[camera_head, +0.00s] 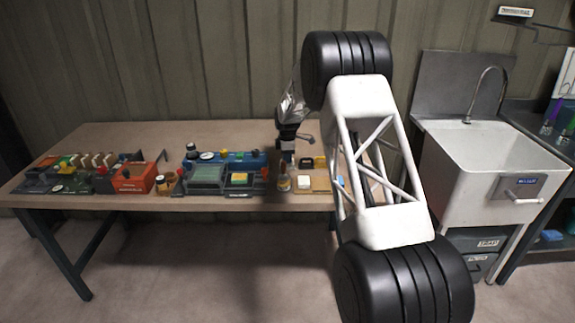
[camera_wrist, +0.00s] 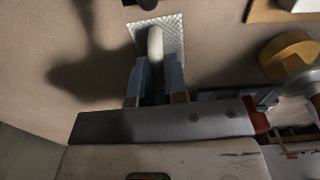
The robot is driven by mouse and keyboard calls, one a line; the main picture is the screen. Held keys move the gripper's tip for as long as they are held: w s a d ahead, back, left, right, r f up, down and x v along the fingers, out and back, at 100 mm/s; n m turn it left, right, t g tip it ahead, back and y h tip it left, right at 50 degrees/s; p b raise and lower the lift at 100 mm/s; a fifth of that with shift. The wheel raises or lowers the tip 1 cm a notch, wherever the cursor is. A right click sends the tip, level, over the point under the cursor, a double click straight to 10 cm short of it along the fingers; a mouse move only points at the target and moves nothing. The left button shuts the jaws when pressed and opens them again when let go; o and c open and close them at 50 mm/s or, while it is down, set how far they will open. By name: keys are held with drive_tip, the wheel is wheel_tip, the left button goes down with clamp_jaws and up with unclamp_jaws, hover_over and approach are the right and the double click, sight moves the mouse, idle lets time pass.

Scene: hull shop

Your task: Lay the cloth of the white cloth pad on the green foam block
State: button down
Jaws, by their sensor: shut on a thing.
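My gripper (camera_wrist: 158,80) is shut on the pale handle (camera_wrist: 155,45) of the white cloth pad. The pad's checked white cloth (camera_wrist: 174,32) shows beyond the fingers in the wrist view, over the bench top. I cannot tell whether it touches the bench. In the head view my gripper (camera_head: 287,157) points down above the bench, right of the blue case, and the pad in it cannot be made out. A small yellow-green block (camera_head: 240,178) in a dark tray, left of my gripper, looks like the green foam block.
The bench (camera_head: 120,140) is clear along its back. A yellow ring-shaped thing (camera_wrist: 288,52) is close by. A blue case (camera_head: 228,158) and an orange box (camera_head: 133,177) stand left.

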drive_tip(key=shift+r, duration=0.15)
drive_tip(key=shift+r, duration=3.35)
drive_tip(key=s+a+r, duration=0.1)
drive_tip(key=s+a, duration=0.5)
drive_tip(key=a, duration=0.3)
drive_tip(key=s+a+r, duration=0.1)
drive_tip(key=s+a, duration=0.5)
drive_tip(key=a, duration=0.3)
drive_tip(key=shift+s+a+r+m, duration=0.15)
drive_tip(key=shift+a+r+m, duration=0.15)
drive_tip(key=shift+m, duration=0.1)
drive_tip(key=shift+f, duration=0.15)
drive_tip(key=shift+f, duration=2.25)
drive_tip(key=shift+f, duration=0.7)
